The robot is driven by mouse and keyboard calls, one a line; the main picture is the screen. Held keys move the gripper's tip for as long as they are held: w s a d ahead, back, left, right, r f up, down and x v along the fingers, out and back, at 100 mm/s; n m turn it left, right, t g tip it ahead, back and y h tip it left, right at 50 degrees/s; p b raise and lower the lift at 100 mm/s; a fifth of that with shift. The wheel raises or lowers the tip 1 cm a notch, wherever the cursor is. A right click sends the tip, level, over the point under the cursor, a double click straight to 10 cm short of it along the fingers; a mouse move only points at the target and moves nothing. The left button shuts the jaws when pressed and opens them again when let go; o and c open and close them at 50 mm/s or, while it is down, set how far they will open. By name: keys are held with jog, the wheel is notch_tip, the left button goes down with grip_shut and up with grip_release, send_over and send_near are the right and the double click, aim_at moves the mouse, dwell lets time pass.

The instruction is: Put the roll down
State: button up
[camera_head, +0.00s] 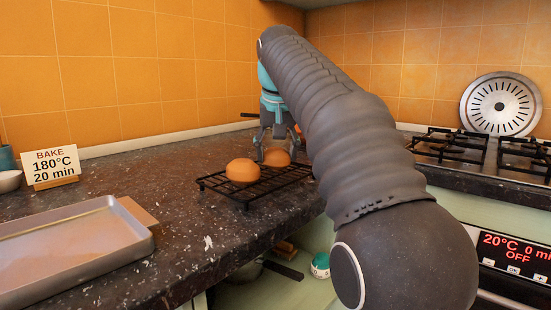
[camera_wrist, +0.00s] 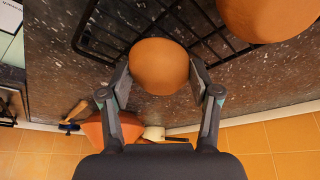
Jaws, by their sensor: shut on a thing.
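A round orange-brown roll (camera_head: 277,157) is between the fingers of my gripper (camera_head: 273,136), at the back of a black wire rack (camera_head: 262,187) on the counter. In the wrist view, the fingertips are shut on both sides of this roll (camera_wrist: 159,67), which overlaps the edge of the rack (camera_wrist: 112,42). I cannot tell whether its underside touches the rack. A second roll (camera_head: 242,170) sits on the rack's front left part, close to the held one. It also shows at the upper right of the wrist view (camera_wrist: 262,14).
An empty baking tray (camera_head: 72,250) lies at the counter's left front. A sign reading "BAKE 180°C 20 min" (camera_head: 54,165) stands behind it. The hob (camera_head: 447,148) and the oven display (camera_head: 515,253), showing 20°C, are at right. Dark counter is clear between tray and rack.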

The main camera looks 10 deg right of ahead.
jog(key=shift+f, duration=0.2)
jog(key=o, duration=1.2)
jog(key=shift+c, duration=0.2)
jog(key=shift+s, duration=0.1)
jog(key=shift+r, duration=0.15)
jog(key=p+v, duration=0.3)
jog(key=v, duration=0.8)
jog(key=shift+r, duration=0.4)
jog(key=shift+s, duration=0.1)
